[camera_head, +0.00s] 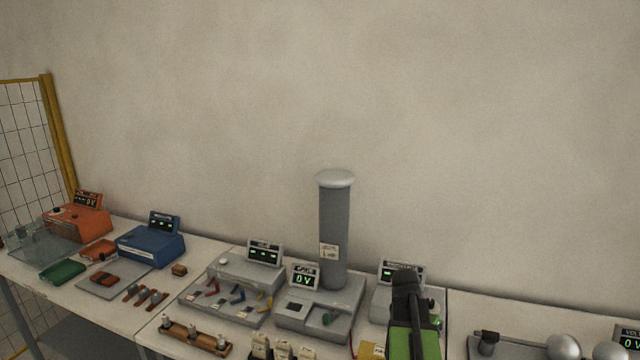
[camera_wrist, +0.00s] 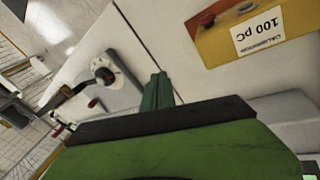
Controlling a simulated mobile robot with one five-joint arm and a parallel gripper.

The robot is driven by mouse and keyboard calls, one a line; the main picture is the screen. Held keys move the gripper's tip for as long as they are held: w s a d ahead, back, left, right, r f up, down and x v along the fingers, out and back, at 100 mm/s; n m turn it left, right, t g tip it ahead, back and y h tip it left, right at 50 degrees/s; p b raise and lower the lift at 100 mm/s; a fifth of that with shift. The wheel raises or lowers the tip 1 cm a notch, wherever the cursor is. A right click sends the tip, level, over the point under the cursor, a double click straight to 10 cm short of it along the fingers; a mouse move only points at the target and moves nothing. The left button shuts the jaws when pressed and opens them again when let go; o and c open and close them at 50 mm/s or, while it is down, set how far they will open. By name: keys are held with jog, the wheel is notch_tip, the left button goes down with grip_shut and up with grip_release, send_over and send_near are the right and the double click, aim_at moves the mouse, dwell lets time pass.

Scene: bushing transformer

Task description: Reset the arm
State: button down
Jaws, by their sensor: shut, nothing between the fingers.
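My arm, green and black, rises at the lower right of the head view, in front of a grey instrument with a small display (camera_head: 387,302). The fingertips cannot be made out there. In the wrist view my gripper (camera_wrist: 157,92) shows as narrow green fingers close together above a dark band and green body. It is shut and holds nothing. A yellow calibrator box (camera_wrist: 262,32) marked 100 pC lies beyond the fingers to the upper right. A pale panel with a round knob (camera_wrist: 105,72) is to their left.
A tall grey bushing column (camera_head: 333,235) stands left of my arm. A blue instrument (camera_head: 151,245) and an orange one (camera_head: 82,222) sit farther left. Metal spheres (camera_head: 563,346) stand at the right. Bare bench (camera_head: 460,315) shows just right of my arm.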

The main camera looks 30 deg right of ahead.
jog(key=w+a+f+n+t+y, duration=0.1)
jog(key=w+a+n, duration=0.3)
jog(key=a, duration=0.9)
jog(key=w+a+n+t+y, duration=0.1)
jog(key=w+a+n, duration=0.35)
jog(key=a, duration=0.85)
jog(key=w+a+f+n+t+y, duration=0.1)
jog(key=w+a+n, duration=0.3)
jog(key=a, duration=1)
jog(key=shift+n, duration=0.45)
jog(key=f+b, duration=0.1)
jog(key=b, duration=0.1)
jog(key=a+f+b, duration=0.1)
jog(key=f, duration=0.1)
jog(key=a+f+b, duration=0.1)
jog(key=f+b, duration=0.1)
jog(key=shift+f+b, duration=0.1)
jog(key=shift+b, duration=0.2)
jog(key=shift+d, duration=0.1)
jog(key=shift+s, duration=0.1)
